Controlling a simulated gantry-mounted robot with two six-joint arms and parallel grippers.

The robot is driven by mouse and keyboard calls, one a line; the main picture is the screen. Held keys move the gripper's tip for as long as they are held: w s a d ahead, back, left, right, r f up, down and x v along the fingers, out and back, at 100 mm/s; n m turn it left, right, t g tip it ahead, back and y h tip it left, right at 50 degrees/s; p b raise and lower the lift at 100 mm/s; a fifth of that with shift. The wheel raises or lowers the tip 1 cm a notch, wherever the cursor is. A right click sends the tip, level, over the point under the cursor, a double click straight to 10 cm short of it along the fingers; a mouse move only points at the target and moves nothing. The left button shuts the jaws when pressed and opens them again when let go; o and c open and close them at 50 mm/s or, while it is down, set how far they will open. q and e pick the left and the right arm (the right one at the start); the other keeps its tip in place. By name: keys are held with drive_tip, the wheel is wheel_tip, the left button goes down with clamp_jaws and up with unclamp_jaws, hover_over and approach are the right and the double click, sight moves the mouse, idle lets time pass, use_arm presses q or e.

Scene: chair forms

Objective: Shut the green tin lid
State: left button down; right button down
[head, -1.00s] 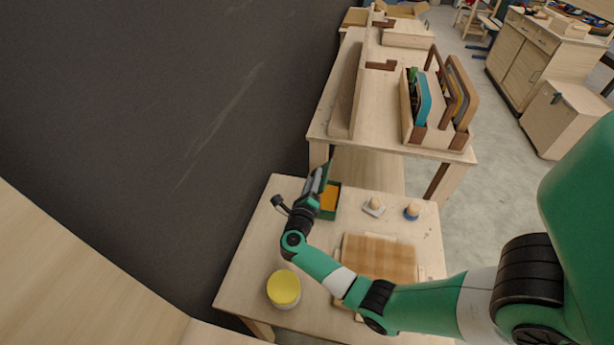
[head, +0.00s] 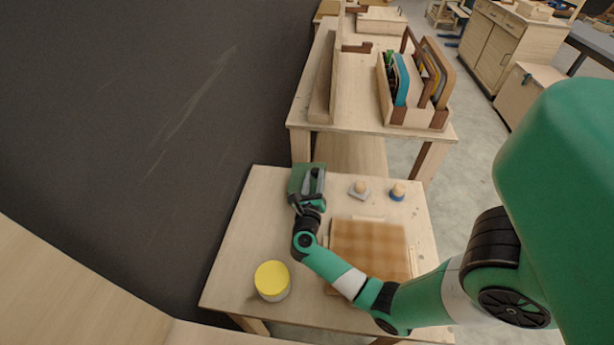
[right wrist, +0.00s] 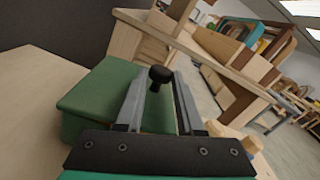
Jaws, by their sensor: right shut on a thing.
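The green tin (head: 296,184) stands at the back left of the near table. Its green lid (right wrist: 100,86) lies over the tin's top in the right wrist view, and the tin's side (right wrist: 76,127) shows below its edge. I cannot tell whether the lid is fully seated. My right gripper (head: 313,177) is over the tin and hides part of it. Its fingers are shut on the lid's black knob (right wrist: 160,74) in the right wrist view. My left gripper is not in view.
A yellow-topped jar (head: 272,280) stands at the table's front left. A brown checked board (head: 370,248) lies right of my forearm. Two small wooden-knobbed pieces, one grey-based (head: 359,190) and one blue-based (head: 397,192), stand behind it. A dark wall (head: 150,120) rises at left.

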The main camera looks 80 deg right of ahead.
drive_tip(key=shift+s+f, duration=0.25)
drive_tip(key=shift+f, duration=0.2)
drive_tip(key=c, duration=0.6)
unclamp_jaws()
drive_tip(key=shift+s, duration=0.1)
drive_tip(key=shift+o, duration=0.2)
